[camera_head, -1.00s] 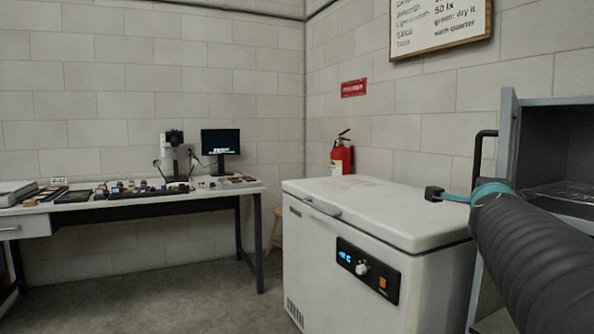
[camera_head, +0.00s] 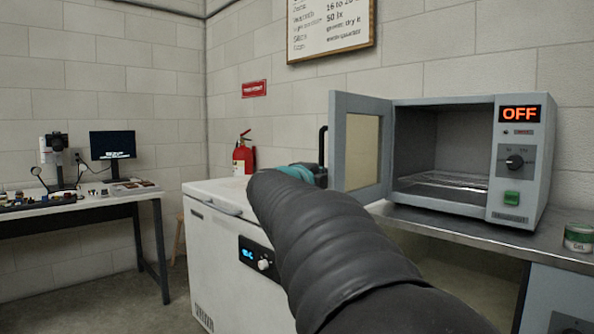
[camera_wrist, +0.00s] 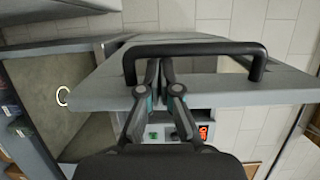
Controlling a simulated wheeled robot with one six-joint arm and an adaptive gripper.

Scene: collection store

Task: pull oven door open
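The grey oven (camera_head: 522,190) stands on a bench at the right of the head view, its display reading OFF. Its door (camera_head: 340,150), with a pale window, is swung open on the left side and the wire rack inside shows. The black bar handle (camera_head: 323,146) is on the door's outer face. In the wrist view the handle (camera_wrist: 195,48) spans the door (camera_wrist: 225,90). My gripper (camera_wrist: 160,66) has its fingers close together with a narrow gap, tips at the bar and nothing between them. Whether they touch the bar I cannot tell. In the head view my arm hides most of the gripper.
A white chest freezer (camera_head: 215,255) stands left of the bench (camera_head: 470,235), near my arm. A green tin (camera_head: 578,238) is on the bench right of the oven. A desk (camera_head: 90,212) with a monitor is at far left. A fire extinguisher (camera_head: 243,158) is behind the freezer.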

